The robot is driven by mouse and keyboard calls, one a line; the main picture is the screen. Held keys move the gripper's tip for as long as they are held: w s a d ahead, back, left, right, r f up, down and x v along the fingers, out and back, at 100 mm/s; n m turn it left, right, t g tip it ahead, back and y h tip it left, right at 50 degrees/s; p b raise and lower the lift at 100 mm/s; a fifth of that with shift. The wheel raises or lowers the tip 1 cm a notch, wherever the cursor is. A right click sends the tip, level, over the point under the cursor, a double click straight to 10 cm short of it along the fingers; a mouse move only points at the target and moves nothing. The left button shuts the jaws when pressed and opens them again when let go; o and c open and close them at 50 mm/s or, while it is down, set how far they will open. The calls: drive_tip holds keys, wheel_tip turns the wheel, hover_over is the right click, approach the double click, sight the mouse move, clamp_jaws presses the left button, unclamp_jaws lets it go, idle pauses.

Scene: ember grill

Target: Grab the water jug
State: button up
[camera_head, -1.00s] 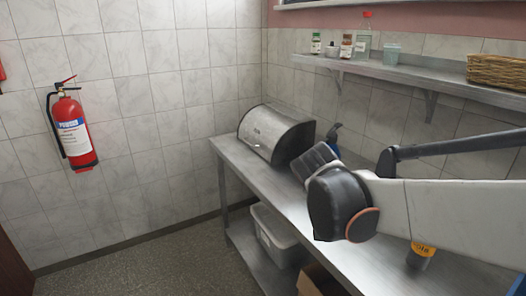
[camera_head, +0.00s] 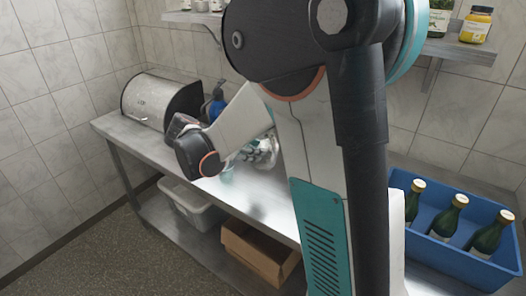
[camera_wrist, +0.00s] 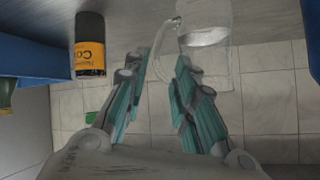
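The water jug (camera_wrist: 205,28) shows at the top of the wrist view as a clear vessel with a curved, see-through handle. My gripper (camera_wrist: 163,66) has its teal fingers apart. The handle lies in the gap between the fingertips in the picture, with the jug's body just beyond the right finger. I cannot tell whether either finger touches the handle. In the head view my arm covers much of the counter, and I cannot make out the jug there.
A dark container with an orange label (camera_wrist: 90,58) is left of the fingers. A blue crate with green bottles (camera_head: 461,262) stands right on the counter (camera_head: 112,128). A metal bread box (camera_head: 150,100) and blue bottle (camera_head: 215,104) stand left. A cardboard box (camera_head: 262,262) sits below.

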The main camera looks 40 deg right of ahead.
sight(266, 147)
drive_tip(key=b+x, duration=0.4)
drive_tip(key=x, duration=0.5)
drive_tip(key=shift+d+f, duration=0.15)
drive_tip(key=shift+f, duration=0.25)
drive_tip(key=shift+c, duration=0.2)
clamp_jaws()
drive_tip(key=shift+r, duration=0.1)
